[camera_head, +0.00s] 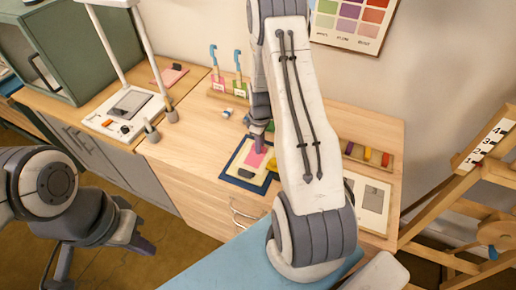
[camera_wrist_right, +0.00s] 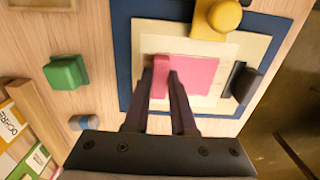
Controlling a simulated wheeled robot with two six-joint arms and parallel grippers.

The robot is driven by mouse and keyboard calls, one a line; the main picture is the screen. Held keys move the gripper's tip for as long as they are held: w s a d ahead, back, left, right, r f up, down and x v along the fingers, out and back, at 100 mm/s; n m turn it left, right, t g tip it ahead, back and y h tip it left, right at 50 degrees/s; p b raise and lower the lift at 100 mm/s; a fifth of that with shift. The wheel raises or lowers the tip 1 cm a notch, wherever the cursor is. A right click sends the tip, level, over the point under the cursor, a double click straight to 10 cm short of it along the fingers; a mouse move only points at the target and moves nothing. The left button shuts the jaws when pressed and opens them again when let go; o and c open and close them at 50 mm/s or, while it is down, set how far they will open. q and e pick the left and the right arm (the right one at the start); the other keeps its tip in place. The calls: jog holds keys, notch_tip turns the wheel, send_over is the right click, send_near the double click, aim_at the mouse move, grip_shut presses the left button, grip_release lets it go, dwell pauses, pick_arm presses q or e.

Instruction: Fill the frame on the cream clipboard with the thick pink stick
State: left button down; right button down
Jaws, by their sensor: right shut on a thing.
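The cream clipboard (camera_wrist_right: 128,62) lies on a dark blue mat (camera_wrist_right: 122,25), with a yellow clip (camera_wrist_right: 214,20) at one edge. A pink area (camera_wrist_right: 200,72) covers much of its inner frame (camera_wrist_right: 225,97), with pale margin around it. My right gripper (camera_wrist_right: 166,75) is over the pink area's edge, shut on the thick pink stick (camera_wrist_right: 160,82); whether the stick touches the paper is unclear. In the head view the pink area (camera_head: 256,158) is partly behind my right arm. My left gripper (camera_head: 102,254) is open and empty, left of the table's front.
A dark block (camera_wrist_right: 243,82) lies at the clipboard's edge. A green block (camera_wrist_right: 66,72) and a small blue-and-white cylinder (camera_wrist_right: 84,122) lie nearby. A rack of coloured blocks (camera_head: 367,155) and a board with a grey patch (camera_head: 368,202) are at the right. A white stand (camera_head: 125,110) is at left.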

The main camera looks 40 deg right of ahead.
jog(key=shift+w+d, duration=0.1)
jog(key=shift+d, duration=0.15)
jog(key=shift+r, duration=0.15)
notch_tip(320, 180, up, 7)
jog(key=p, duration=0.5)
dwell(0.5)
